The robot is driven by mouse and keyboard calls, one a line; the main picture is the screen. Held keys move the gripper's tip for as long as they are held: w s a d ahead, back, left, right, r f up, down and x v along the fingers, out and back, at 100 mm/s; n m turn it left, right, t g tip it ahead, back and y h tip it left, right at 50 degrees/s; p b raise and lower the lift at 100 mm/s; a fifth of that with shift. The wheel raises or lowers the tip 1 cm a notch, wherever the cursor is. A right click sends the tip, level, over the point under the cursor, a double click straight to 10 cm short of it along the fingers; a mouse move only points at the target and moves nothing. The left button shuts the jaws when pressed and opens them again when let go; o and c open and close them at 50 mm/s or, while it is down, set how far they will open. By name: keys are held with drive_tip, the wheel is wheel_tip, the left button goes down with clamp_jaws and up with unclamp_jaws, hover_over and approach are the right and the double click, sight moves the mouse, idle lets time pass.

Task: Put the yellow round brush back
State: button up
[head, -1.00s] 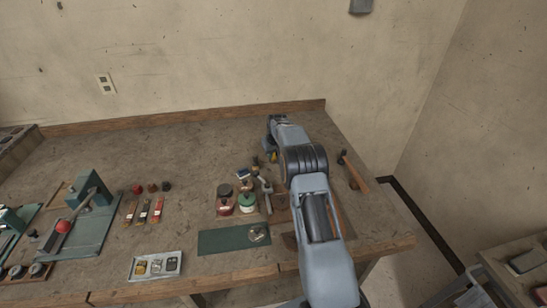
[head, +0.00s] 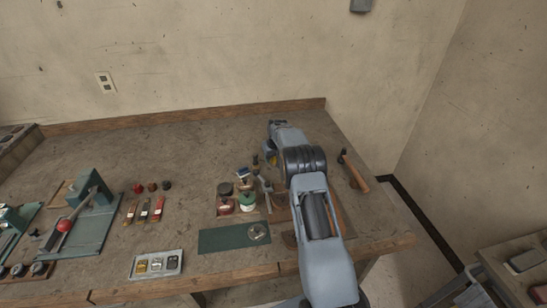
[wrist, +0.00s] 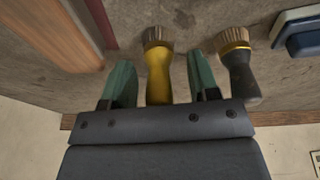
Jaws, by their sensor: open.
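The yellow round brush (wrist: 158,78), with a yellow handle and brown bristles, is between the two green fingers of my gripper (wrist: 159,70) in the wrist view. The fingers are open, with a visible gap on each side of the handle. In the head view only a small yellow patch of the brush (head: 273,160) shows beside my arm; the fingers are mostly hidden there. A similar dark-handled round brush (wrist: 240,75) with a gold band is just right of the right finger.
A blue-and-white block (wrist: 301,33) lies beyond the dark brush. Jars (head: 247,202) and a green mat (head: 222,241) are nearer the bench front. A hammer (head: 355,172) lies right of my arm. A wooden board (wrist: 45,32) is left of the gripper. The back bench is clear.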

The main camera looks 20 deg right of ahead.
drive_tip(key=shift+r, duration=0.1)
drive_tip(key=s+a+r+b, duration=0.1)
drive_tip(key=s+a+r, duration=0.1)
drive_tip(key=s+r, duration=0.5)
drive_tip(key=s+a+r+b, duration=0.1)
drive_tip(key=s+a+r, duration=0.2)
drive_tip(key=r, duration=0.8)
drive_tip(key=s+a+r, duration=0.2)
drive_tip(key=s+a, duration=0.1)
drive_tip(key=s, duration=0.6)
drive_tip(key=s+a+r, duration=0.2)
drive_tip(key=s+a, duration=0.2)
drive_tip(key=s, duration=0.5)
drive_tip(key=s+a+f+t, duration=0.1)
drive_tip(key=s+f, duration=0.3)
drive_tip(key=s, duration=0.8)
drive_tip(key=shift+a+f, duration=0.15)
drive_tip(key=shift+a, duration=0.4)
